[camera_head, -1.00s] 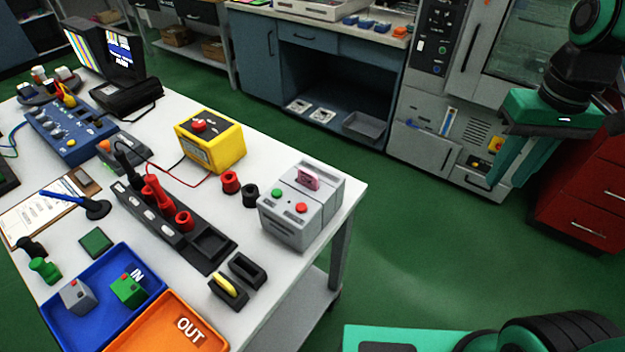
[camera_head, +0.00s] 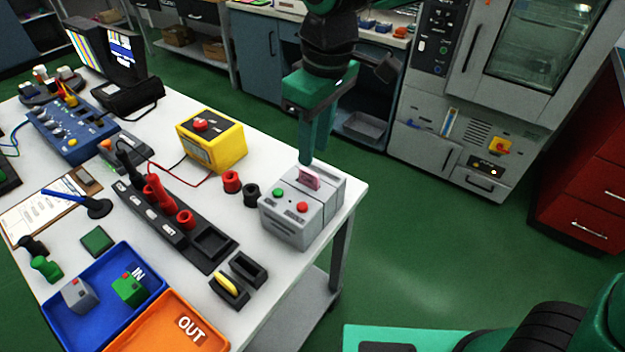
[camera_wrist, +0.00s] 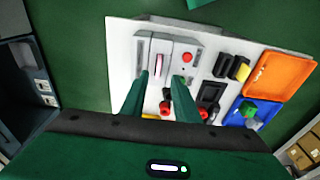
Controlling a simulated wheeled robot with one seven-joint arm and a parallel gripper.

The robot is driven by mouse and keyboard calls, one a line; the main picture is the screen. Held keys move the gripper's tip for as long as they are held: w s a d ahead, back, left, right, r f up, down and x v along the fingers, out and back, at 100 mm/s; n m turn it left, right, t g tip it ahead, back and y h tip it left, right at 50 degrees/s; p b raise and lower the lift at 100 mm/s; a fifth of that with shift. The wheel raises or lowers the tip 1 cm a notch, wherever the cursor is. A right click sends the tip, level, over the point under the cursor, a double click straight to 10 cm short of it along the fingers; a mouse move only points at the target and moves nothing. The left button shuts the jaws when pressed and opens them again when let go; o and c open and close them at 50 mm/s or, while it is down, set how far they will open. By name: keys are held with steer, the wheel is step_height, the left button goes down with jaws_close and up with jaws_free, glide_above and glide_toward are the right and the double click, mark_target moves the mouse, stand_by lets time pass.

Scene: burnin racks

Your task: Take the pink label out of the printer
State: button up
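The printer (camera_head: 318,218) is a light grey box with a green and a red button, at the right corner of the white table. The pink label (camera_head: 309,179) stands up from a slot in its top. My gripper (camera_head: 309,158) is above and just behind the label in the head view, fingers pointing down. In the wrist view my gripper (camera_wrist: 163,82) is open, its two green fingers apart. I see no contact with the label.
Red and black caps (camera_head: 232,182) and a yellow box (camera_head: 211,141) stand left of the printer. A dark rack strip (camera_head: 165,228), a blue IN tray (camera_head: 62,318) and an orange OUT tray (camera_head: 155,342) are farther left and nearer. Green floor lies open to the right.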

mark_target(309, 171)
steer(key=shift+w+a+f, duration=0.15)
steer(key=shift+f, duration=1)
steer(key=shift+w+a+f, duration=0.1)
steer(key=shift+a+f, duration=0.05)
steer(key=shift+f, duration=1)
steer(key=shift+w+a+f, duration=0.15)
steer(key=shift+f, duration=1)
jaws_close()
